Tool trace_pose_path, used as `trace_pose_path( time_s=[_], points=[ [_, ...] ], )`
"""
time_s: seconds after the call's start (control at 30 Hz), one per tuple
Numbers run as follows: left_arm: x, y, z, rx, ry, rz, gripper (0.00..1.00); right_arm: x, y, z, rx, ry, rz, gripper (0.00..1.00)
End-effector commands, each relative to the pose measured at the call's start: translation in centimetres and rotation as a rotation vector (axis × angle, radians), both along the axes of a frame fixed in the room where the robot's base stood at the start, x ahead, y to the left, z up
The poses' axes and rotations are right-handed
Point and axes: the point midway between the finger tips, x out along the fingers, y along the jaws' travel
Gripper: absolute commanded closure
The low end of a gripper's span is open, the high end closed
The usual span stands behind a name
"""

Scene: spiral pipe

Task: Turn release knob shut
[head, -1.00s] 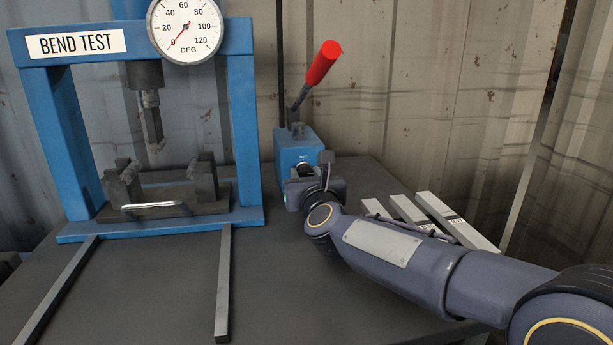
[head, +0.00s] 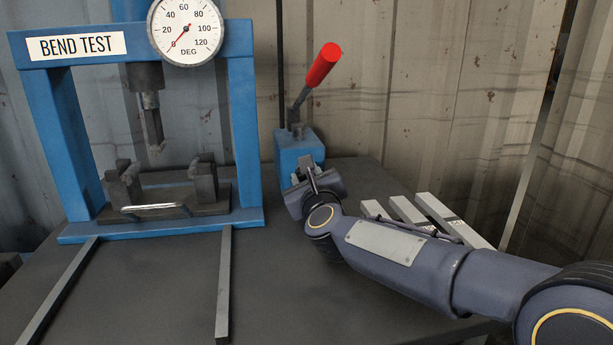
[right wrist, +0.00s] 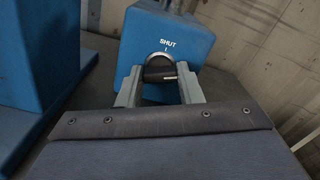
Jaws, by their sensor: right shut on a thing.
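The release knob (right wrist: 158,72) is a dark round knob on the front of the blue pump block (head: 296,147), under a "SHUT" label. In the right wrist view the block (right wrist: 150,45) fills the top middle. My right gripper (right wrist: 160,84) is shut on the knob, one finger on each side. A light mark shows at the knob's right side, away from the line under "SHUT". In the head view my right gripper (head: 305,172) is tilted and hides the knob. My left gripper is not in view.
A red-handled lever (head: 323,65) rises from the block. The blue bend-test frame (head: 245,130) with its dial gauge (head: 186,30) stands at left, the needle near 0. Several metal bars (head: 440,215) lie at right. The front table (head: 160,290) is mostly clear.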

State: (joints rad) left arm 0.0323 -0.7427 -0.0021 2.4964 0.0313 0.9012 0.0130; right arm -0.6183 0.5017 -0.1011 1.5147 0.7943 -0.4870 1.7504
Motion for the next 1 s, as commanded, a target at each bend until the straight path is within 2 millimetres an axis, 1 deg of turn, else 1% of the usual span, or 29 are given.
trace_pose_path(
  time_s=[0.2,0.4,0.93,0.97,1.0],
  points=[
    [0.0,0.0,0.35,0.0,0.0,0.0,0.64,-0.01,0.01,0.01,-0.128,-0.024,0.001,0.9],
    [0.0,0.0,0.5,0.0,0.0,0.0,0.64,-0.01,0.02,-0.03,-0.198,-0.038,0.001,0.9],
    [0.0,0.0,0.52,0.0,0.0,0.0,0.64,-0.02,0.04,-0.08,-0.227,-0.044,0.001,0.9],
    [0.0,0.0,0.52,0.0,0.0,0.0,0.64,-0.02,0.04,-0.08,-0.227,-0.044,0.001,0.66],
    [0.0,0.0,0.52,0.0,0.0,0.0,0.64,-0.02,0.04,-0.07,-0.227,-0.044,0.001,0.61]
  ],
)
